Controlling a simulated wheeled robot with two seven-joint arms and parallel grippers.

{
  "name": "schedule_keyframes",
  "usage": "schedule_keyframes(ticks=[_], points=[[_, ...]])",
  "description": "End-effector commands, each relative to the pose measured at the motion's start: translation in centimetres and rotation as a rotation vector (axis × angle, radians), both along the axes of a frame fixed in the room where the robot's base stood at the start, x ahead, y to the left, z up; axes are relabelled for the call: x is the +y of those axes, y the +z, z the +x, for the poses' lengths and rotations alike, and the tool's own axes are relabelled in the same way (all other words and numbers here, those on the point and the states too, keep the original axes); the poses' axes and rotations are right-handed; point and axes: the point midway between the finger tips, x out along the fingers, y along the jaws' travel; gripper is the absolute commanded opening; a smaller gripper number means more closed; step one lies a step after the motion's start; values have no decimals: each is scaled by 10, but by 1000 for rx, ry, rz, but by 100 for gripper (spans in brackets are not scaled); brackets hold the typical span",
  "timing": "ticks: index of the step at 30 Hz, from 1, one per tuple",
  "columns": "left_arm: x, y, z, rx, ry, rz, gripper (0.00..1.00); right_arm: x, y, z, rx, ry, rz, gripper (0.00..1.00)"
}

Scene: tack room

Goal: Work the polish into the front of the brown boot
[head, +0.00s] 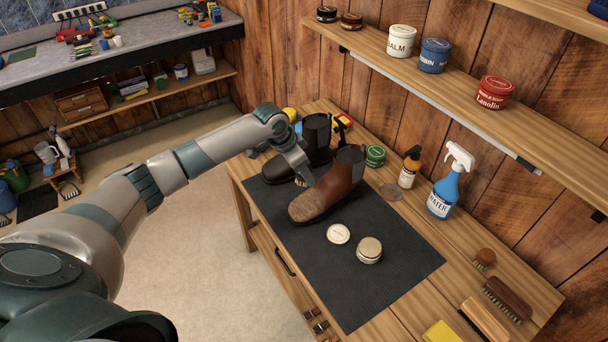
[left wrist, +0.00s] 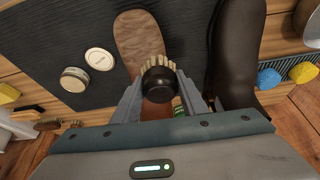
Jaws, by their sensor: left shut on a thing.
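The brown boot (head: 318,199) stands upright on the black mat (head: 376,284), its toe toward the lower left. My left gripper (head: 303,178) is beside and above the boot's front, partly between it and the black boot (head: 317,132). In the left wrist view, my left gripper (left wrist: 160,88) is shut on a small round dauber brush (left wrist: 160,84) with a dark knob and pale bristles. The brown boot's front (left wrist: 138,38) shows just beyond the bristles; I cannot tell whether they touch it. A polish tin (head: 369,250) and a round pale lid (head: 338,233) lie on the mat. My right gripper is not in view.
Brushes (head: 508,300) and a yellow sponge (head: 442,332) lie at the right. A shelf (head: 440,80) with tins overhangs the bench. The mat's right part is clear.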

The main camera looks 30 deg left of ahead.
Motion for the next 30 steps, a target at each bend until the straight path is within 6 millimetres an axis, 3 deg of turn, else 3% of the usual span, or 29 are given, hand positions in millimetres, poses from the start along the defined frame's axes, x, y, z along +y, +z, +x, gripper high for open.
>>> schedule_keyframes(ticks=[15,30], points=[[5,30,8,-1,7,0,5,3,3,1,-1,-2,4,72],[5,35,9,-1,7,0,5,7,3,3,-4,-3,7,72]])
